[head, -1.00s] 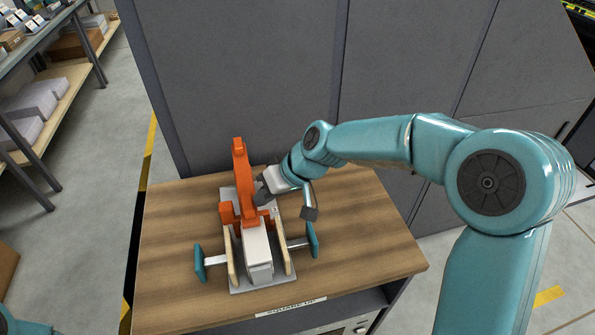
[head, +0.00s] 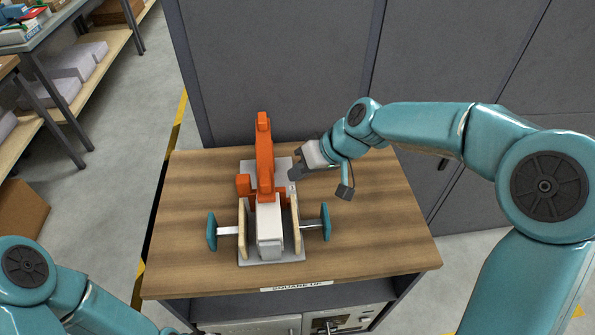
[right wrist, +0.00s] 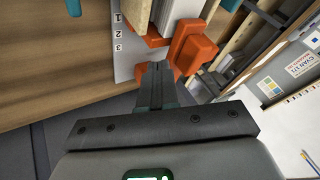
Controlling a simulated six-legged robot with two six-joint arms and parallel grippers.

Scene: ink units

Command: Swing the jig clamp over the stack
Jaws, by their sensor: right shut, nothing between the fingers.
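The jig stands on a wooden-topped bench, with a grey base plate (head: 284,257) and pale wooden side walls (head: 295,222). The white stack (head: 269,228) lies between the walls, its top uncovered. The orange clamp (head: 264,150) is at the jig's rear; its bar points up and back from the stack's far end. The clamp also shows in the right wrist view (right wrist: 192,50). My right gripper (head: 294,172) is shut and empty, just right of the clamp with a small gap. Its closed fingers show in the wrist view (right wrist: 156,82). My left gripper is out of view.
Teal-ended push handles stick out left (head: 212,231) and right (head: 326,222) of the jig. The bench top (head: 375,235) is clear on both sides. Grey cabinets (head: 280,70) stand close behind. A labelled strip (head: 297,286) is on the front edge.

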